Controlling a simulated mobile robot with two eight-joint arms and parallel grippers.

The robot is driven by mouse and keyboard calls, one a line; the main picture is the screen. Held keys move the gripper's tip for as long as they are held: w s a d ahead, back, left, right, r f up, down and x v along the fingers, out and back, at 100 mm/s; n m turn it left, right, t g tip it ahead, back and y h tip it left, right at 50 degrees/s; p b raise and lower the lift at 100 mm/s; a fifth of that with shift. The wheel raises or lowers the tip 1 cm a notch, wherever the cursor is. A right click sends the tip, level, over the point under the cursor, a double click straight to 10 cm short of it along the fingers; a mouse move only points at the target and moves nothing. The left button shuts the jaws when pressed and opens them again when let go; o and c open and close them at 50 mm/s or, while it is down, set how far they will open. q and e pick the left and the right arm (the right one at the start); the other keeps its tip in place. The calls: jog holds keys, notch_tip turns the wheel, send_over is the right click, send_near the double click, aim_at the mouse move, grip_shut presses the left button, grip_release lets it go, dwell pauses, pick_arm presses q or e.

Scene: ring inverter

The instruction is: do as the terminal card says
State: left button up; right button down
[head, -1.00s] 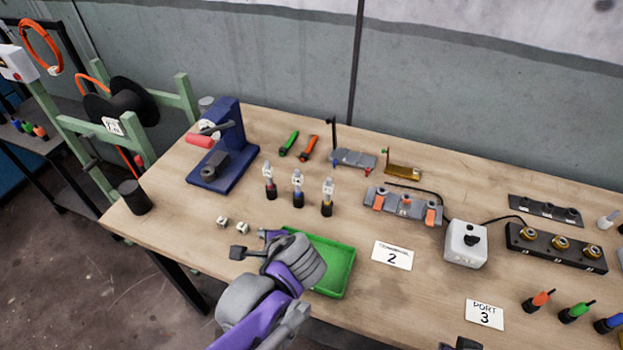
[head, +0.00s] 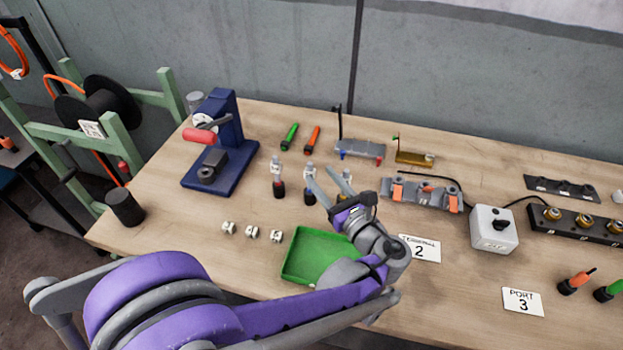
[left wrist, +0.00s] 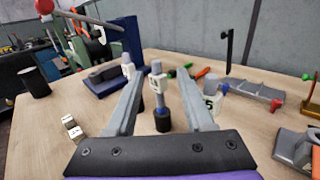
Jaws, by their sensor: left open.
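The terminal card (head: 422,249) lies right of the green tray and reads "TERMINAL 2". Three upright lugs with white tags stand mid-table: a red-collared one (head: 278,181), a blue-collared one (head: 309,186) and a third (head: 347,180) partly hidden by my gripper. My left gripper (head: 329,186) is open, its fingers toward the lugs. In the left wrist view the blue-collared lug (left wrist: 161,98) shows between the fingers (left wrist: 158,92), apparently beyond them; contact cannot be told. The third lug (left wrist: 211,104) is partly behind the right finger. My right gripper is out of view.
The green tray (head: 302,262) lies under my left arm. Three white cubes (head: 251,232) sit left of it. A blue press (head: 239,163) with a red handle stands back left. A clamp fixture (head: 421,197), a switch box (head: 494,231) and the port card (head: 523,301), reading "PORT 3", lie right.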

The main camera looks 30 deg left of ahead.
aim_at(311, 168)
pick_arm(q)
jog(key=x, duration=0.7)
jog(key=shift+s+a, duration=0.1)
jog(key=shift+a, duration=0.3)
jog(key=shift+w+a, duration=0.3)
jog(key=shift+a, duration=0.1)
grip_shut()
